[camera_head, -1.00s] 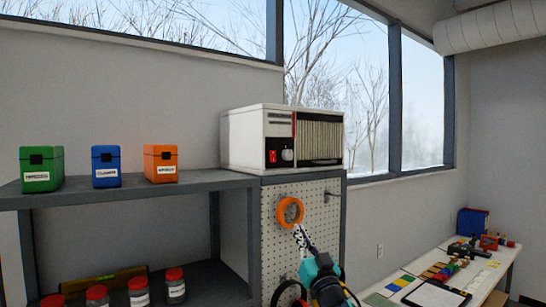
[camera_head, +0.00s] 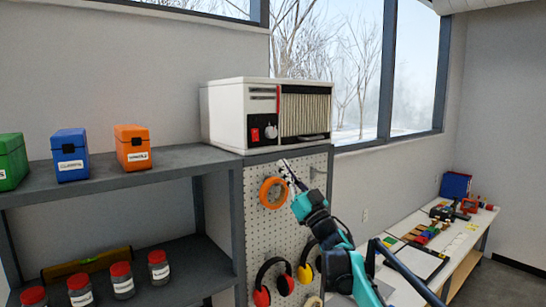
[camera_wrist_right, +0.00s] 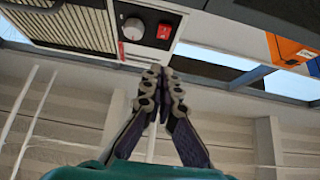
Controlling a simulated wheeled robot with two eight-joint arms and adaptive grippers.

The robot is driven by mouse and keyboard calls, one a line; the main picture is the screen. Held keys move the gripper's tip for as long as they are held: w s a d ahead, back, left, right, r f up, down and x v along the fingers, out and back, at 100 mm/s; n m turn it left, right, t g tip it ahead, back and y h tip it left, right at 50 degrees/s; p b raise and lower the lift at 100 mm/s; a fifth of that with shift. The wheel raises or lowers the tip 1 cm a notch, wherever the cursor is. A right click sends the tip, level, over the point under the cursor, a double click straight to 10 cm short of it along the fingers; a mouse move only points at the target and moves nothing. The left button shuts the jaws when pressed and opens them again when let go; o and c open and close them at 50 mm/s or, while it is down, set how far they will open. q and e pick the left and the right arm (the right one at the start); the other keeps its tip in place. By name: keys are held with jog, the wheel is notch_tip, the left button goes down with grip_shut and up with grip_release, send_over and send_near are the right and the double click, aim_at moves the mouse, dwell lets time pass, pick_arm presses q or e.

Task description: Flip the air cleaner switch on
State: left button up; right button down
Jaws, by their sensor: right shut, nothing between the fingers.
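The air cleaner (camera_head: 228,118) is a white box with a beige grille, standing on the shelf corner. Its black front panel carries a red switch (camera_head: 255,134) and a round light knob (camera_head: 271,131). In the right wrist view the red switch (camera_wrist_right: 164,31) and knob (camera_wrist_right: 133,28) show above the fingertips. My right gripper (camera_head: 288,164) is shut and empty, below the front of the air cleaner and apart from it. It also shows in the right wrist view (camera_wrist_right: 162,74) with its fingers together. Whether the switch is on cannot be told. My left gripper is not in view.
Orange (camera_head: 133,158), blue (camera_head: 70,165) and green (camera_head: 10,170) boxes stand on the shelf (camera_head: 190,158). A pegboard (camera_head: 250,215) with orange tape (camera_head: 264,187) and earmuffs (camera_head: 262,297) is behind my right arm. A cluttered table (camera_head: 470,232) stands at right.

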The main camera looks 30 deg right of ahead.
jog(key=p, duration=0.3)
send_near(256, 136)
notch_tip(256, 136, up, 4)
jog(key=w, duration=0.3)
jog(key=shift+w+a+p, duration=0.15)
jog(key=shift+w+p, duration=0.15)
jog(key=shift+w+f, duration=0.15)
jog(key=shift+w, duration=0.3)
